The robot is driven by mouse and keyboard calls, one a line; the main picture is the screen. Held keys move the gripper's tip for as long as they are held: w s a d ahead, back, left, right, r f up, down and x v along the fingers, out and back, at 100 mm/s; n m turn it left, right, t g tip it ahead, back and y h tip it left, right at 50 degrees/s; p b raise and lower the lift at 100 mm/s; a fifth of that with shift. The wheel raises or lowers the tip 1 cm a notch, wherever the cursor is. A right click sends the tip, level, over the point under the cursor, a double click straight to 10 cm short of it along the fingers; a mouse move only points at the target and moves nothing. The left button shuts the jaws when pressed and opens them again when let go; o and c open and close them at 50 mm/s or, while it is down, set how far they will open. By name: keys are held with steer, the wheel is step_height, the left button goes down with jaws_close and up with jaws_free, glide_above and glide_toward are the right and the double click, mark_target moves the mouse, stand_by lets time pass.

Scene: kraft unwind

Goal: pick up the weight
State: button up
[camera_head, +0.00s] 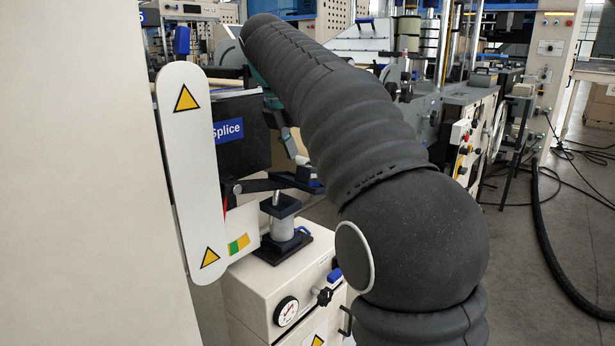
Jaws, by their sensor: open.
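A small stand-like piece (283,225), with a dark block on top, a pale cylinder in the middle and a dark square base, stands upright on the cream cabinet (262,288). It may be the weight, but I cannot be sure. My large grey arm hides much of the area to the right, and the finger details are hard to make out.
A white panel with yellow warning triangles (188,150) stands close on the left of the gripper, beside a blue "Splice" sign (228,131). A gauge (286,311) and knob are on the cabinet front. A thick black hose (545,235) lies on the floor at right.

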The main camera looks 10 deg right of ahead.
mark_target(307, 167)
steer(key=shift+x, duration=2.6)
steer(key=shift+a, duration=0.1)
jaws_close()
